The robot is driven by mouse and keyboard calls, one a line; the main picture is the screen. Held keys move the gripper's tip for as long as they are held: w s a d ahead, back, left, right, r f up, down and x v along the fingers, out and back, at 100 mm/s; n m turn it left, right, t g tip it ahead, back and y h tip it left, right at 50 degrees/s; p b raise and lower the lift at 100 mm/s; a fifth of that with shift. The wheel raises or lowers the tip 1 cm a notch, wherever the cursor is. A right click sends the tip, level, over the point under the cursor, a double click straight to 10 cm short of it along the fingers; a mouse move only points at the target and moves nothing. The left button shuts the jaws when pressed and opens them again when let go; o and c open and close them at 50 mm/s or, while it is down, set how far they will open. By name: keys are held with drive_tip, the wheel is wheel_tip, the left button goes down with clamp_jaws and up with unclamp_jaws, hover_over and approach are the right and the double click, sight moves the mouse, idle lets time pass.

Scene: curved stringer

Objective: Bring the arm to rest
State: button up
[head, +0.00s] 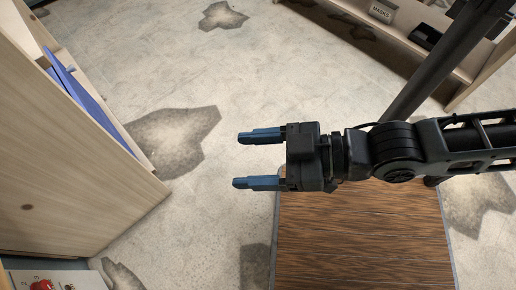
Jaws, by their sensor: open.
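My gripper (260,159) shows in the middle of the head view. Its two blue fingers point left and stand wide apart. The space between them is empty, with only the floor seen behind it. My arm reaches in from the right edge, stretched nearly level across the picture. The gripper touches nothing that I can see.
A light wooden cabinet (90,170) with a blue item (85,95) stands at the left. A brown wood-grain surface (360,240) lies below my arm. A wooden shelf (425,50) with a "MASKS" label (381,12) is at the upper right. Stained concrete floor (140,60) is open between.

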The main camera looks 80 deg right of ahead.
drive_tip(key=s+r, duration=0.1)
drive_tip(key=s, duration=0.1)
drive_tip(key=shift+s+r+h, duration=0.3)
drive_tip(key=shift+s+r, duration=0.1)
wheel_tip(320, 180, up, 8)
drive_tip(key=p, duration=0.8)
drive_tip(key=shift+r, duration=0.2)
